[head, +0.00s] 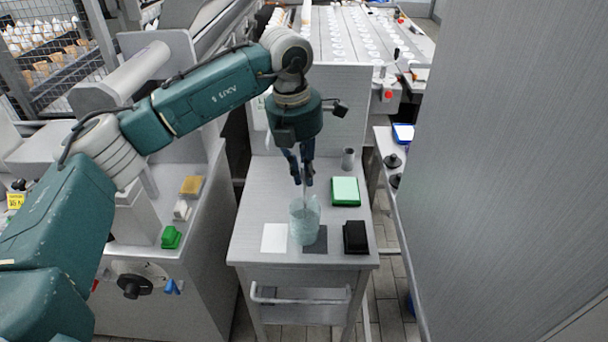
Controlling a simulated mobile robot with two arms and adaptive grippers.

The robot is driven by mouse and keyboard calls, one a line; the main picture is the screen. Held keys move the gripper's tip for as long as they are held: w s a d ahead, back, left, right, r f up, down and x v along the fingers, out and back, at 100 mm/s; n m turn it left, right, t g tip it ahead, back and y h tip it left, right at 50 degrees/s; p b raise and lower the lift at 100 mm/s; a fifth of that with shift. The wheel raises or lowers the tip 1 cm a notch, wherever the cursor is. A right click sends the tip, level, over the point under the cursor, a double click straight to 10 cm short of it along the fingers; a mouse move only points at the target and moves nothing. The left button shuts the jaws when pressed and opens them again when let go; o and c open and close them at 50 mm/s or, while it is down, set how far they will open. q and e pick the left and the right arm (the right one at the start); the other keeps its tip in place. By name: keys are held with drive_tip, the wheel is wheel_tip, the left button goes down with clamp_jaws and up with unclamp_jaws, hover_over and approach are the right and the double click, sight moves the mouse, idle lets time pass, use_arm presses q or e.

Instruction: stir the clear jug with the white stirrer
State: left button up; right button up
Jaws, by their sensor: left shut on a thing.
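The clear jug (304,222) stands upright on the small metal cart, on the edges of a white square and a dark grey square. My left gripper (300,181) points down above the jug and is shut on the white stirrer (304,197). The stirrer hangs down from the fingers toward the jug's mouth, and its lower end seems to be inside the jug. How deep it reaches is hard to tell through the jug wall. My right gripper is not in view.
The metal cart (258,207) also holds a green-topped box (345,190), a black block (355,237) and a small grey cup (348,158). A green object (171,237) lies on the left counter. A large grey panel (510,150) fills the right side.

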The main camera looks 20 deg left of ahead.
use_arm(q)
drive_tip(key=shift+s+r+p, duration=0.1)
drive_tip(key=shift+r+p, duration=1.2)
drive_tip(key=shift+r, duration=1.15)
